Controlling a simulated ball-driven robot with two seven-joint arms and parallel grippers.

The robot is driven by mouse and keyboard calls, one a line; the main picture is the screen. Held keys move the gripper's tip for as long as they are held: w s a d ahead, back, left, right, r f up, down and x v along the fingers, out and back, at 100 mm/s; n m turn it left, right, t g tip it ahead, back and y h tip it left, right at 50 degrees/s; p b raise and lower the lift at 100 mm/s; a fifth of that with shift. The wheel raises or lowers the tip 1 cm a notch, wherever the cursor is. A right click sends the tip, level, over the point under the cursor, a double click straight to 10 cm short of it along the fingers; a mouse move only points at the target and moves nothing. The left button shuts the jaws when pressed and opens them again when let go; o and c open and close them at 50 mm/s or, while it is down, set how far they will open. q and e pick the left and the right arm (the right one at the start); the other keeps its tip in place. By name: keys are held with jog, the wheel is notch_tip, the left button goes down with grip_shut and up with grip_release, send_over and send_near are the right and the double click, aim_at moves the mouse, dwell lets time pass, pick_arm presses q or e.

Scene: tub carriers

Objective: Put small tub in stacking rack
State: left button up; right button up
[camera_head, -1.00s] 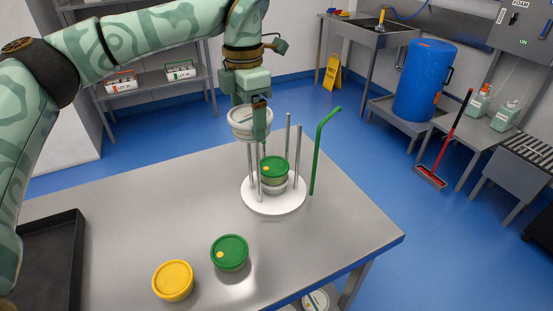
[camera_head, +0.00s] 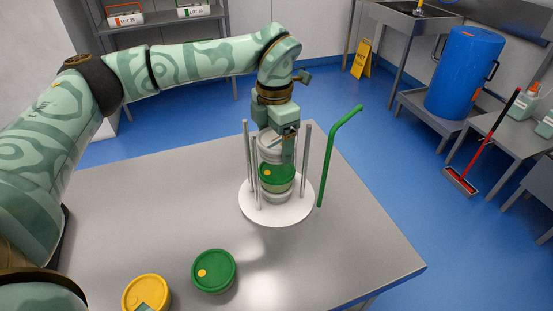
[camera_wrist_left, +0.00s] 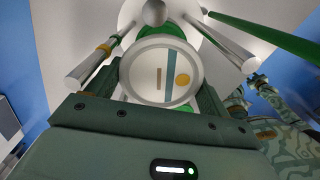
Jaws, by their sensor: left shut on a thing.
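The stacking rack is a white round base (camera_head: 300,210) with several upright grey posts. A green-lidded tub (camera_head: 276,179) sits between the posts, on top of another pale tub (camera_head: 277,197). My left gripper (camera_head: 288,148) points down from above and is shut on a small white-lidded tub (camera_head: 268,147), which also shows in the left wrist view (camera_wrist_left: 152,86). It is between the posts, just above the green lid; I cannot tell whether they touch. In the wrist view its lid has a yellow dot, and posts stand around it.
A green tub (camera_head: 214,271) and a yellow tub (camera_head: 146,292) stand on the steel table (camera_head: 150,205) at the front. A bent green rod (camera_head: 328,150) rises close to the rack's right side. The table is clear left of the rack.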

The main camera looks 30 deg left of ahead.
aim_at(275, 139)
pick_arm(q)
jog(key=shift+f, duration=0.65)
notch_tip(275, 139, down, 4)
jog(key=shift+s+r+b, duration=0.1)
jog(key=shift+r+b, duration=0.15)
jog(key=shift+b, duration=0.3)
pick_arm(e)
jog(key=shift+w+f, duration=0.35)
jog(key=shift+f, duration=0.25)
jog(key=shift+s, duration=0.1)
pick_arm(q)
jog(key=o, duration=1.1)
jog(key=shift+f, duration=0.1)
jog(key=shift+o, duration=0.2)
notch_tip(275, 139, up, 12)
jog(key=p, duration=0.3)
jog(key=shift+r, duration=0.2)
pick_arm(e)
jog(key=r, duration=0.3)
jog(key=shift+w, duration=0.4)
